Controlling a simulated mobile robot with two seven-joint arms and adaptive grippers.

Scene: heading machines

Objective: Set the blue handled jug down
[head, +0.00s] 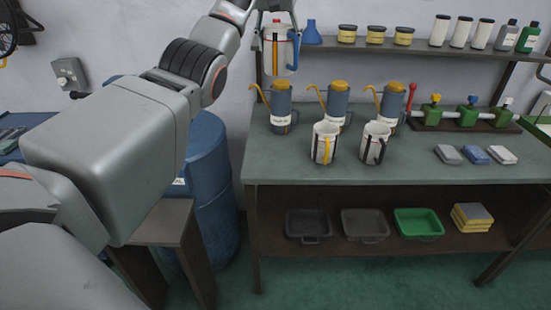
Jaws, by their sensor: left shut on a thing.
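The blue handled jug (279,55) is pale and upright near the top of the head view, with its blue handle on the right side. My left gripper (276,18) is above it, shut on its upper part; the gripper's top is cut off by the picture edge. The jug hangs in the air above the left part of the workbench (290,171). Two similar jugs stand on the bench: one with a yellow handle (318,146) and one with a black handle (370,145). My right gripper is out of view.
Several blue-grey oil cans (280,104) with orange spouts stand behind the jugs. A green valve assembly (466,116) and several small blocks (475,155) occupy the right. An upper shelf (400,47) holds tins and bottles. The bench's front left is clear.

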